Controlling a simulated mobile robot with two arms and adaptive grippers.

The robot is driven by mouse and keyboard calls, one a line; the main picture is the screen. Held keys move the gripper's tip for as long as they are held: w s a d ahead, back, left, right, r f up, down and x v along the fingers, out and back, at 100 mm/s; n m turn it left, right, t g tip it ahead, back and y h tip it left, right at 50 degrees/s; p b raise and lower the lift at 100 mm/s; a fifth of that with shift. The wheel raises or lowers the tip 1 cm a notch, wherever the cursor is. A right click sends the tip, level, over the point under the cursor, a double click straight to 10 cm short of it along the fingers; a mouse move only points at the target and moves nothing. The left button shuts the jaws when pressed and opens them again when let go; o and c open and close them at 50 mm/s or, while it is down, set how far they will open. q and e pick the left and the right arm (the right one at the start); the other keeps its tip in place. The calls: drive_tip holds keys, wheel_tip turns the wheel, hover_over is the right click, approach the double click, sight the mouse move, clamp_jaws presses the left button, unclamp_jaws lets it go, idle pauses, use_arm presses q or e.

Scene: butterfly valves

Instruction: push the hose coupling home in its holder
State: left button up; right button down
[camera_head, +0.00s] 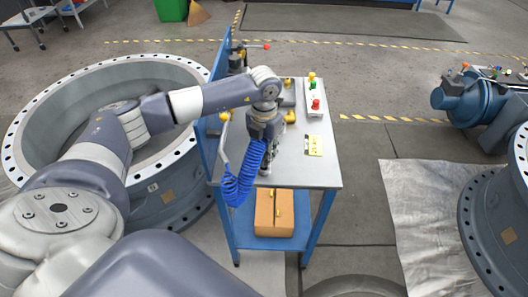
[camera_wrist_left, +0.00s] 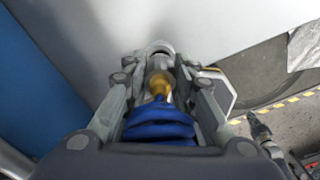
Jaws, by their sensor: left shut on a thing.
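My left gripper (camera_head: 263,142) points down over the grey top of the blue cart, near its left side. In the left wrist view my left gripper (camera_wrist_left: 160,65) is shut on the hose coupling (camera_wrist_left: 159,86), which has a brass part and a silver metal end. A blue coiled hose (camera_wrist_left: 158,125) runs from the coupling toward the camera; in the head view the hose (camera_head: 240,180) hangs by the cart's left edge. A round silver rim (camera_wrist_left: 160,47) shows just beyond the fingertips; I cannot tell whether it belongs to the holder or how deep the coupling sits. My right gripper is not in view.
The cart top (camera_head: 322,172) is clear at its front right. A button box (camera_head: 315,98) and a yellow label (camera_head: 315,145) lie right of the gripper. A blue panel (camera_head: 220,75) rises on the left. Large flanged valve rings (camera_head: 170,195) stand on both sides.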

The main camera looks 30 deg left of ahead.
use_arm(q)
drive_tip(key=shift+f+b, duration=1)
drive_tip(key=shift+f, duration=0.1)
idle(1.6)
drive_tip(key=o, duration=1.1)
drive_tip(key=o, duration=0.5)
drive_tip(key=shift+c, duration=0.2)
drive_tip(key=shift+r+p, duration=2.45)
drive_tip(key=shift+r, duration=1.35)
